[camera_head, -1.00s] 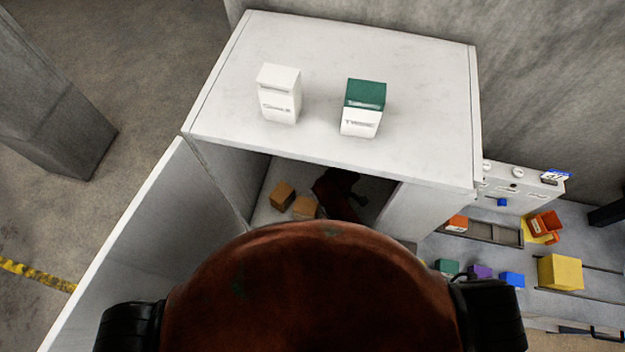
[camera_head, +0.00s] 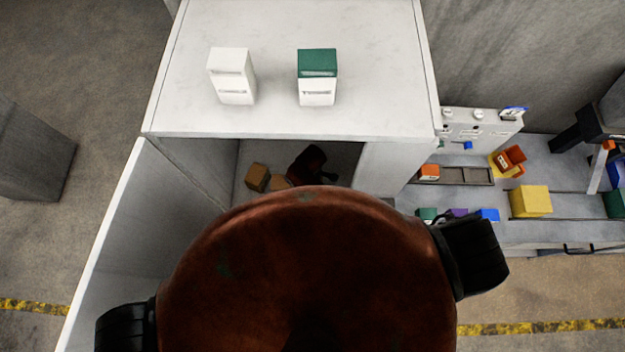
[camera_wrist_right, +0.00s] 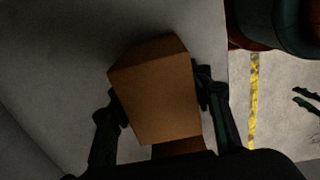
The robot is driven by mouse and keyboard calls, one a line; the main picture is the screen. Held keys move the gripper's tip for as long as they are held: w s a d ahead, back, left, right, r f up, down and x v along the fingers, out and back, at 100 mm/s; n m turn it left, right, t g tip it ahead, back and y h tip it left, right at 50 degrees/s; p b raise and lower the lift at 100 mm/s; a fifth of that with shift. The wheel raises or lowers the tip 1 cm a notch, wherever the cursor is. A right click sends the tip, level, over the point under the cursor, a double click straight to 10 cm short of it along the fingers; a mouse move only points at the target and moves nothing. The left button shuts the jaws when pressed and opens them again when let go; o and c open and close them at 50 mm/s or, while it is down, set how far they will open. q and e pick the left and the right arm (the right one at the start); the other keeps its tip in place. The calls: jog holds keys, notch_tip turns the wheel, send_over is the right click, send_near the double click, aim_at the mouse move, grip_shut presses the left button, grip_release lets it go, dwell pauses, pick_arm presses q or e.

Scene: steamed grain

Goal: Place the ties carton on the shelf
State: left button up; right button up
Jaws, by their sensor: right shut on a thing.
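In the right wrist view, a plain brown carton (camera_wrist_right: 155,85) sits tilted between the two dark fingers of my right gripper (camera_wrist_right: 163,105), which is shut on it. I see no readable label on it. A second brown surface (camera_wrist_right: 178,147) shows just below it. In the head view, two small brown cartons, one on the left (camera_head: 257,177) and one on the right (camera_head: 280,182), show inside the open white cabinet (camera_head: 400,175), beside a dark red arm part. Two dark prongs at the wrist view's right edge look like my left gripper (camera_wrist_right: 304,98), with its fingers apart.
A white carton (camera_head: 232,76) and a green-and-white carton (camera_head: 317,78) stand on the cabinet top. The cabinet door (camera_head: 135,220) hangs open at left. A workbench with coloured blocks, including a yellow one (camera_head: 530,201), stands at right. Floor shows clear at lower right.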

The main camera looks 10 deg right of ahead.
jog(key=o, duration=1.5)
jog(key=shift+f, duration=0.1)
jog(key=shift+o, duration=0.2)
notch_tip(320, 180, up, 12)
jog(key=shift+r, duration=0.15)
